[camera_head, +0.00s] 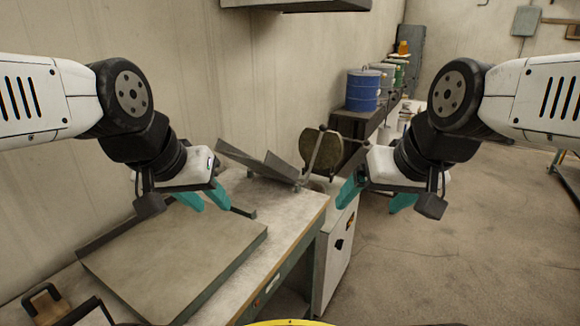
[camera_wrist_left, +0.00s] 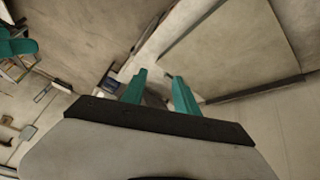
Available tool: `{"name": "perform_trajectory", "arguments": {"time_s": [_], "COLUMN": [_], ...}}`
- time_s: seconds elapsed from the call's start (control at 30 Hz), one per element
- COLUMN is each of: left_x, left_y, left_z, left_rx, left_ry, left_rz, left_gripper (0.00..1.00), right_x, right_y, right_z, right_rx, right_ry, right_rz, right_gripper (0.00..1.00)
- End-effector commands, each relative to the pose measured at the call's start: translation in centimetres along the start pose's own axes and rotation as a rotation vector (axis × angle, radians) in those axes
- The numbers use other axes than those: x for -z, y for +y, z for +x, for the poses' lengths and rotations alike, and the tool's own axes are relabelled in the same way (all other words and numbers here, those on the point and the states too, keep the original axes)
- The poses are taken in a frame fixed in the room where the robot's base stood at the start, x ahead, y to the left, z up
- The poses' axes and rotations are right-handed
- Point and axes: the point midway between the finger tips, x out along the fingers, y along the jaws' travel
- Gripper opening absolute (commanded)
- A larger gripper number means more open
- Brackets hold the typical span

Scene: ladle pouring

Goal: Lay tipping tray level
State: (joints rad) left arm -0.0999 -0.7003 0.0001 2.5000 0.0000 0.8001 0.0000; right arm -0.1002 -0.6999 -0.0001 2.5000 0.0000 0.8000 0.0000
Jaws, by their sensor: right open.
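The tipping tray (camera_head: 258,160) is a dark grey trough behind my left gripper, at the back of the workbench. It is tilted, with its left end raised and its right end low near a metal lever. My left gripper (camera_head: 208,204) is open in front of and left of the tray, apart from it, above the bench. In the left wrist view its two teal fingers (camera_wrist_left: 158,88) stand apart; a dark shape between them is unclear. My right gripper (camera_head: 372,203) is open and empty, right of the tray beyond the bench's right edge.
A large flat slab (camera_head: 175,260) covers the front of the workbench (camera_head: 290,212). A round plate with a lever (camera_head: 328,152) stands right of the tray, above a white cabinet (camera_head: 337,255). A blue drum (camera_head: 363,90) stands behind. Floor at right is clear.

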Motion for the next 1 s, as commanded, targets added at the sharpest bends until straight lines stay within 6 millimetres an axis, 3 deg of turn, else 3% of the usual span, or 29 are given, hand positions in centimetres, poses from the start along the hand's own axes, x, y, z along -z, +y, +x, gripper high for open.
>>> {"name": "perform_trajectory", "arguments": {"time_s": [0.03,0.17,0.2,0.37,0.57,0.77,1.0], "left_x": [0.0,0.8,1.4,5.3,11.8,18.0,24.8], "left_y": [0.0,0.0,0.1,0.1,-0.1,-0.6,-1.5], "left_z": [0.0,0.0,0.0,0.3,1.6,4.0,8.2], "left_rx": [0.000,-0.005,-0.008,-0.030,-0.061,-0.084,-0.101], "left_ry": [0.000,-0.001,-0.002,-0.004,-0.001,0.009,0.023], "left_rz": [0.000,0.008,0.013,0.056,0.131,0.208,0.305], "left_gripper": [0.27,0.01,0.00,0.00,0.00,0.00,0.00], "right_x": [0.0,0.0,0.0,0.0,0.0,0.0,0.0], "right_y": [0.0,0.0,0.0,0.0,0.0,0.0,0.0], "right_z": [0.0,0.0,0.0,0.0,0.0,0.0,0.0], "right_rx": [0.000,0.000,0.000,0.000,0.000,0.000,0.000], "right_ry": [0.000,0.000,0.000,0.000,0.000,0.000,0.000], "right_rz": [0.000,0.000,0.000,0.000,0.000,0.000,0.000], "right_gripper": [0.85,0.85,0.85,0.85,0.85,0.85,0.85]}}
